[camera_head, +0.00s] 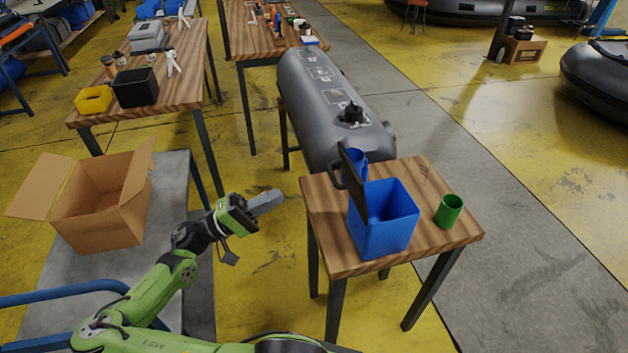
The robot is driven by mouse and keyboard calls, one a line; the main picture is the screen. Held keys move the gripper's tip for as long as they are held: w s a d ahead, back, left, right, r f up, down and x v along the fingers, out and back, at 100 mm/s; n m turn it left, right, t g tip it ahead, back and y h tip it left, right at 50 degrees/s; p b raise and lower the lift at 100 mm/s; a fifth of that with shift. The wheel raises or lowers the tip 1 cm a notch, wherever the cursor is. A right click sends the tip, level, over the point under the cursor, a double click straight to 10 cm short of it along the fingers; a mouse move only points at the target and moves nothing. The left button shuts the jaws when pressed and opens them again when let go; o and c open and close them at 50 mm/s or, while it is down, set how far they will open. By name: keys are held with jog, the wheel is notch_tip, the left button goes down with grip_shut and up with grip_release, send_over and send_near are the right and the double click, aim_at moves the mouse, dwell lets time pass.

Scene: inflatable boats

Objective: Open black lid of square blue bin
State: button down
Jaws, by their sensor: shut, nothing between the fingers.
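The square blue bin (384,222) stands on a small wooden table on the right. Its black lid (353,180) stands up nearly vertical along the bin's left side, with a loop-shaped handle on its outer left face. The top of the bin is uncovered and its blue inside shows. My gripper (281,196) is to the left of the lid, apart from it, beyond the table's left edge. It is shut and empty, with its fingers pointing right.
A green cup (448,211) stands right of the bin, and a blue cup (357,160) stands behind the lid on the wooden table (440,240). A grey inflatable tube (325,95) lies behind. An open cardboard box (100,215) is at left.

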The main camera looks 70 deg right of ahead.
aim_at(329, 170)
jog(key=x, duration=1)
jog(key=shift+s, duration=0.25)
jog(key=shift+d+r, duration=0.1)
jog(key=p, duration=0.1)
jog(key=r+t+p, duration=0.1)
jog(key=p, duration=0.1)
jog(key=shift+s+d+r+y, duration=0.25)
jog(key=shift+s+r+y, duration=0.05)
jog(key=shift+s+r, duration=0.1)
jog(key=shift+s+d+r+t+y+p, duration=0.15)
jog(key=shift+s+t+y+p, duration=0.35)
jog(key=shift+p, duration=0.55)
jog(key=shift+w+d, duration=0.1)
jog(key=shift+f, duration=0.2)
jog(key=shift+h, duration=0.3)
